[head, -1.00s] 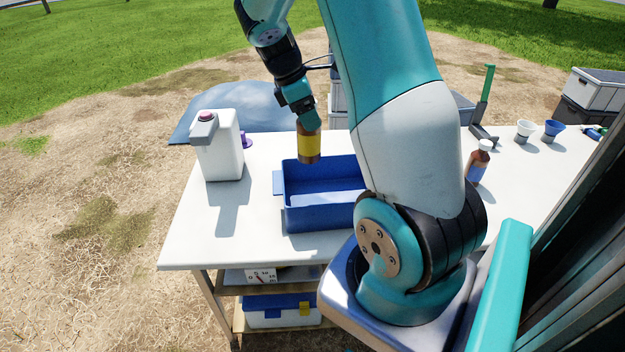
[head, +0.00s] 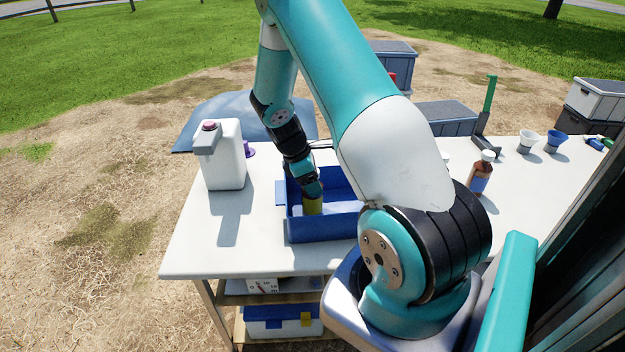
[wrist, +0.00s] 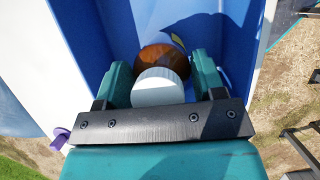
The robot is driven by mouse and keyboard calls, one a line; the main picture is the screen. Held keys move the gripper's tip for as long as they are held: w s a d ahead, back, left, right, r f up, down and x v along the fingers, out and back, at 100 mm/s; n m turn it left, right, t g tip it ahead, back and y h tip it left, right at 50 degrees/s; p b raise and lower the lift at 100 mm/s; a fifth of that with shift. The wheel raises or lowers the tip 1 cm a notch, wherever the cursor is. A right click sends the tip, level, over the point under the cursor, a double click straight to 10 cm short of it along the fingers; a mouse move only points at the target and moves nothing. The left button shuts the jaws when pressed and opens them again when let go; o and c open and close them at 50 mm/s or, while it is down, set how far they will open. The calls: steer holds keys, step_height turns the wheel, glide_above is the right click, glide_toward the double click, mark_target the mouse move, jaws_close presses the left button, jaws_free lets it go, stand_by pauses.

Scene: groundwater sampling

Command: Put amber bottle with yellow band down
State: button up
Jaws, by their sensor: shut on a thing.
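The amber bottle with yellow band (head: 312,205) is inside the blue tray (head: 322,230), its lower part hidden behind the tray's front wall in the head view. My gripper (head: 308,190) points down into the tray and is shut on the bottle near its top. In the wrist view my gripper (wrist: 160,88) has a finger on each side of the white cap (wrist: 158,90). The amber shoulder (wrist: 162,56) shows beyond the cap, with a bit of yellow past it. I cannot tell whether the bottle touches the tray floor.
A white jug (head: 222,155) stands left of the tray. Another amber bottle (head: 481,175), with a blue label, stands on the right of the white table (head: 205,262). A green-handled tool (head: 489,112) and two cups (head: 528,140) are farther right. My arm hides the tray's right side.

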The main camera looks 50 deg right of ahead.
steer(key=shift+f, duration=0.15)
steer(key=o, duration=1.5)
